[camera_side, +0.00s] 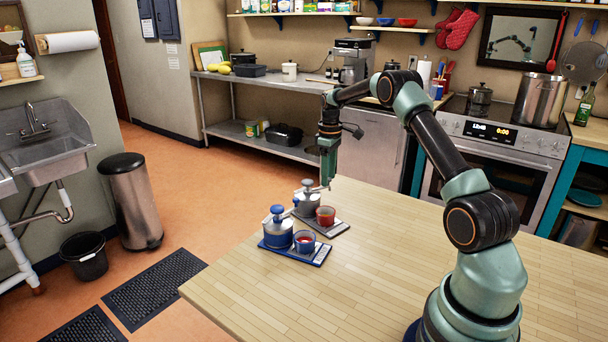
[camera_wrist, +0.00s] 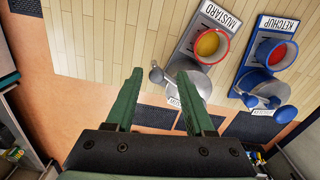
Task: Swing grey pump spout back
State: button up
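The grey pump (camera_side: 306,204) stands on a grey base beside a red cup (camera_side: 325,215). In the wrist view, the pump's grey body (camera_wrist: 190,84) is partly behind a finger, and the red cup with yellow contents (camera_wrist: 209,43) is beyond it. A slim grey part with a rounded end, seemingly the spout (camera_wrist: 157,74), sticks out to the left between my fingertips. My gripper (camera_side: 327,183) points down at the pump. In the wrist view my gripper (camera_wrist: 160,73) has its fingers apart; I cannot tell whether either touches the pump.
A blue pump (camera_side: 278,231) with a blue cup (camera_side: 305,241) of red contents stands close by on a blue base, labelled ketchup. The grey base's label (camera_wrist: 221,14) reads mustard. The wooden table (camera_side: 400,260) is otherwise clear; its edge lies close behind the pumps.

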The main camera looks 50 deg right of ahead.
notch_tip(320, 180, up, 12)
dwell(0.7)
jog(key=shift+r, duration=0.1)
jog(key=s+a+r+t, duration=0.15)
jog(key=a+r, duration=0.25)
jog(key=a, duration=0.5)
jog(key=s+a+r+t, duration=0.1)
jog(key=s+a+r, duration=0.1)
jog(key=a+r, duration=0.5)
jog(key=s+a+f+t, duration=0.1)
jog(key=s+a+f, duration=0.2)
jog(key=s+a, duration=0.3)
jog(key=s+a+f+m+t, duration=0.1)
jog(key=s+a+f+t, duration=0.1)
jog(key=s+a+f, duration=0.2)
jog(key=s+a, duration=0.3)
jog(key=a, duration=0.2)
jog(key=shift+a+f+m, duration=0.2)
jog(key=shift+a+m, duration=0.1)
jog(key=shift+a, duration=0.1)
jog(key=shift+s, duration=0.1)
